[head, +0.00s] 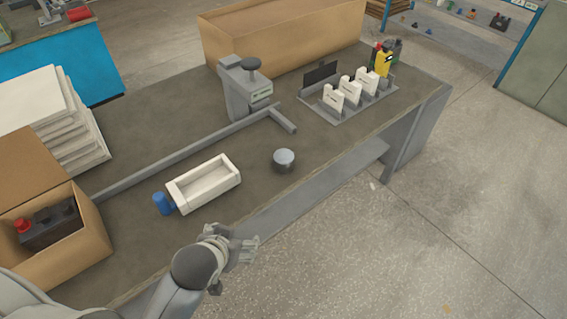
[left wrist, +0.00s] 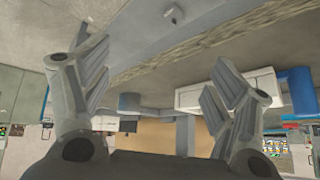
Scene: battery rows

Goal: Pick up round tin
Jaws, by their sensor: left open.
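The round tin (head: 284,160) is a short grey cylinder standing on the workbench, right of the white tray, near the front edge. In the left wrist view, which is upside down, the tin (left wrist: 129,102) shows between the fingers and farther off. My left gripper (head: 243,250) is open and empty, at the bench's front edge and apart from the tin. Its two spread fingers (left wrist: 158,82) fill both sides of the left wrist view. My right gripper is in neither view.
A white tray (head: 205,185) and a blue cylinder (head: 163,203) stand left of the tin. A grey rail (head: 180,155) and a grey press-like device (head: 243,90) lie behind. A rack (head: 330,104) with white items stands right. The bench around the tin is clear.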

